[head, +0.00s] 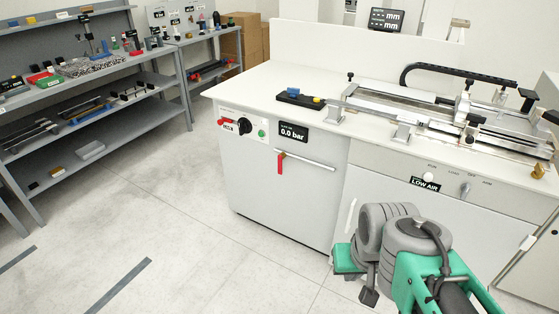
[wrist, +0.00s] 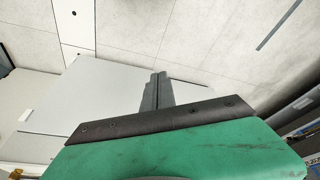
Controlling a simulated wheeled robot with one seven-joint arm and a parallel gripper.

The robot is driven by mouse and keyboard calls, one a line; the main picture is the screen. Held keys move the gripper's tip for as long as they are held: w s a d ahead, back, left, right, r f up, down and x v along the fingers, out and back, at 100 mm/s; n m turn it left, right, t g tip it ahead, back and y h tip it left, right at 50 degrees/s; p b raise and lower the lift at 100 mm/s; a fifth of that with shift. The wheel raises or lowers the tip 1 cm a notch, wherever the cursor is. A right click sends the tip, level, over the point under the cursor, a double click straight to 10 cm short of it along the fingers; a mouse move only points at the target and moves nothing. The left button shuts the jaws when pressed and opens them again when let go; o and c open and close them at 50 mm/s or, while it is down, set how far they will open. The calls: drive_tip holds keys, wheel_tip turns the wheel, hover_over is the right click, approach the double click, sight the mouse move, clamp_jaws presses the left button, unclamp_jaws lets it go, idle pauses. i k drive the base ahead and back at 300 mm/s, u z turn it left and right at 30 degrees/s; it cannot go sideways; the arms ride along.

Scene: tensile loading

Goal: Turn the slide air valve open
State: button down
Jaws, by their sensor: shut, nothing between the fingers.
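The slide air valve has a red handle (head: 281,163) on the front of the white cabinet (head: 250,190), below the pressure display (head: 293,133), which reads 0.0 bar. The handle hangs straight down, crosswise to a thin silver pipe (head: 310,160) running right from it. My gripper (head: 369,297) is low in front of the cabinet, right of and below the handle, and apart from it in the picture. In the wrist view my gripper's fingers (wrist: 158,77) are together and empty, above the floor. The handle is not recognisable in the wrist view.
A LOW AIR sign (head: 425,184) is on the right panel. The testing rig (head: 450,110) stands on the bench top. Shelves (head: 90,110) stand at left; the floor (head: 150,200) between is clear.

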sight(282, 155)
drive_tip(key=u, duration=0.1)
drive_tip(key=i, duration=0.25)
drive_tip(key=u, duration=0.85)
drive_tip(key=i, duration=1.15)
drive_tip(key=u, duration=0.7)
drive_tip(key=i, duration=0.5)
drive_tip(key=u, duration=0.05)
